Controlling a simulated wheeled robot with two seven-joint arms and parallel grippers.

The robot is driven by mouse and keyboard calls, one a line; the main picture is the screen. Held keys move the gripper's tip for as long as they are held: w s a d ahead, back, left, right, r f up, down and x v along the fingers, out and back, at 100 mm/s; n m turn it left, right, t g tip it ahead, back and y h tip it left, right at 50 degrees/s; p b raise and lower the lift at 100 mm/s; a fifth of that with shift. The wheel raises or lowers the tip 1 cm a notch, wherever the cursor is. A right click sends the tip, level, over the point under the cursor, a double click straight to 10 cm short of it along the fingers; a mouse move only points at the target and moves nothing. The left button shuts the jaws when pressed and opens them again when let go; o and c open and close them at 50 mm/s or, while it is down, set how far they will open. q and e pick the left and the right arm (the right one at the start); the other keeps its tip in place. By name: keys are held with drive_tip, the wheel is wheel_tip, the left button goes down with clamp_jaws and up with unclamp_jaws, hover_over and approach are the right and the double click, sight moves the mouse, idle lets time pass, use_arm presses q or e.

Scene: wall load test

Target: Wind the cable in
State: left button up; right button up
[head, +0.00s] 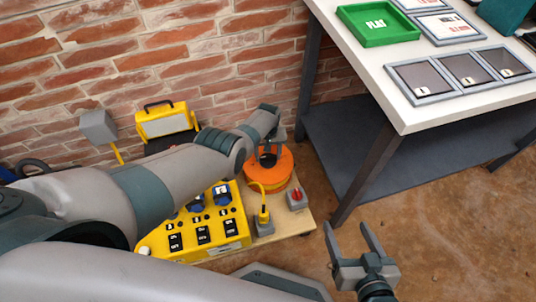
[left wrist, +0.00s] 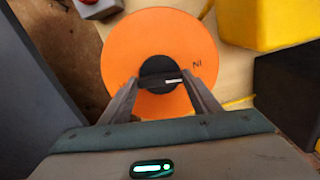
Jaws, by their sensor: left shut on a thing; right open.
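The orange cable reel (head: 283,169) stands on a wooden board by the brick wall in the head view. Its orange disc (left wrist: 160,40) with a black hub (left wrist: 157,72) fills the middle of the left wrist view. My left gripper (head: 267,150) reaches down over the reel and is shut on the black hub; the left wrist view shows its fingertips (left wrist: 164,82) on either side of it. The yellow cable (head: 256,187) runs from the reel to a yellow plug (head: 263,216) on the board. My right gripper (head: 356,244) is open and empty above the floor.
A yellow control box (head: 215,225) with switches stands left of the reel. A small grey box with a red knob (head: 296,198) sits in front of the reel. A white table (head: 390,70) with trays stands at right. The brown floor (head: 430,220) is clear.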

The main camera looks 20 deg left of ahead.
use_arm(q)
drive_tip(key=shift+n, duration=1)
drive_tip(key=o, duration=1)
drive_tip(key=shift+o, duration=0.2)
